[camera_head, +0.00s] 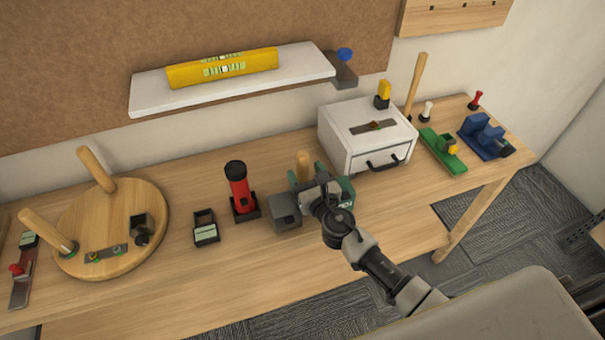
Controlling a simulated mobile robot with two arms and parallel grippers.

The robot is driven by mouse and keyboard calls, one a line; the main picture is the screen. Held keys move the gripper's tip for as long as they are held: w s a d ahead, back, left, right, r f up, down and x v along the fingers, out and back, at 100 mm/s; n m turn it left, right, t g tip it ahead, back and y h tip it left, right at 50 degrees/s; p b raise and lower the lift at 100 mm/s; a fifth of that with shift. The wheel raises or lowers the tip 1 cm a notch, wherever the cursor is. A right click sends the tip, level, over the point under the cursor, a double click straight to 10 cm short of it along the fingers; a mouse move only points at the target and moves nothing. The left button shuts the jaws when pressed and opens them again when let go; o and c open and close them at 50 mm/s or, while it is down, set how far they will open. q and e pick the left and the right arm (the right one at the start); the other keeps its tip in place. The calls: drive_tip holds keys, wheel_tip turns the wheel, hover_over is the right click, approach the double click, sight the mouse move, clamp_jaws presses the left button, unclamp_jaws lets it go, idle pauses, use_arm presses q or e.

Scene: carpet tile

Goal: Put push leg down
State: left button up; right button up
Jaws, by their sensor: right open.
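A round wooden stool top (85,212) lies on the bench at the left. Two wooden legs stick up from it: a rear leg (97,170) and a front leg (48,232), both tilted. Another wooden leg (303,163) shows its upper end just behind my right gripper (312,190); its lower part is hidden by the gripper. My right gripper is open over the middle of the bench, and I cannot tell whether it touches this leg. My left gripper is out of view.
A grey block (285,212) and a green tool (347,190) sit close around my right gripper. A red flashlight (239,188) stands to the left, near a small black holder (206,227). The white drawer box (345,150) stands behind right. The bench's front strip (260,265) is clear.

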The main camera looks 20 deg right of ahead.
sight(300, 158)
drive_tip(key=w, duration=0.2)
drive_tip(key=w+r, duration=0.1)
drive_tip(key=shift+w, duration=0.4)
drive_tip(key=shift+w+a, duration=0.1)
drive_tip(key=shift+w, duration=0.5)
drive_tip(key=shift+s, duration=0.1)
drive_tip(key=c, duration=1.1)
